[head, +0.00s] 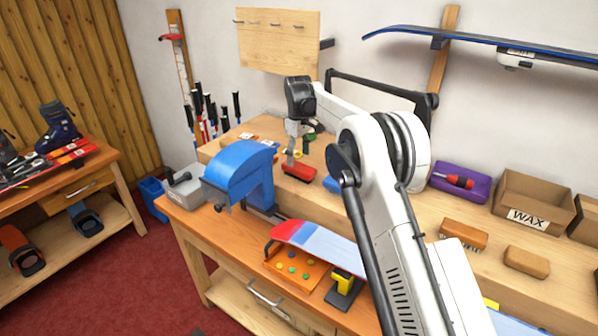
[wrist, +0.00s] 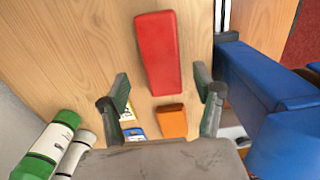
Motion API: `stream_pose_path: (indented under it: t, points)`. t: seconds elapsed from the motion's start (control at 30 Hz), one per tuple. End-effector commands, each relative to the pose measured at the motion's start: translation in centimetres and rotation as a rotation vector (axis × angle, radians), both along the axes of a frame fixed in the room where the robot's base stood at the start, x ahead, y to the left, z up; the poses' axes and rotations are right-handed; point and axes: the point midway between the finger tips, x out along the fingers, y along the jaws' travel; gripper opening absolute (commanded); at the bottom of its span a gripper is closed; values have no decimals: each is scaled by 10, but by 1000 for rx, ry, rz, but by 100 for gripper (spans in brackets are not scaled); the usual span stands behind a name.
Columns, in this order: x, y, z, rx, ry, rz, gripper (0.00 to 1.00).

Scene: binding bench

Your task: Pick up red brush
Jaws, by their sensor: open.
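The red brush (head: 299,172) lies on the raised wooden shelf of the bench in the head view, just right of the blue vise. In the wrist view a long red block shape (wrist: 157,52), which looks like the brush from above, lies lengthwise ahead of and partly between my fingers. My gripper (head: 291,160) points down above the shelf at the brush's near left side. In the wrist view my gripper (wrist: 162,80) is open, with one finger on each side of the brush's line and nothing held. Whether the fingertips reach the brush's height is unclear.
The blue vise (head: 238,170) stands close on the left and shows at right in the wrist view (wrist: 268,95). An orange block (wrist: 172,121) lies near the brush. A green-and-white cylinder (wrist: 47,148) is at lower left.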

Motion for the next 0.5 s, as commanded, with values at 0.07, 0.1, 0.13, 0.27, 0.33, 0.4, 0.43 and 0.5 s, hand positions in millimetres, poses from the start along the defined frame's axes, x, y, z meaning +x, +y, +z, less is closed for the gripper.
stream_pose_path:
  t: [0.07,0.1,0.13,0.27,0.33,0.4,0.43,0.5]
  points:
    - [0,0,-3,0,0,0,64]
    - [0,0,-5,0,0,0,64]
    - [-1,-1,-7,0,0,0,64]
    - [-4,-2,-21,0,0,0,64]
    - [-6,-3,-31,0,0,0,64]
    - [-6,-3,-41,0,0,0,64]
    - [-6,-3,-44,0,0,0,64]
    - [-6,-3,-50,0,0,0,64]
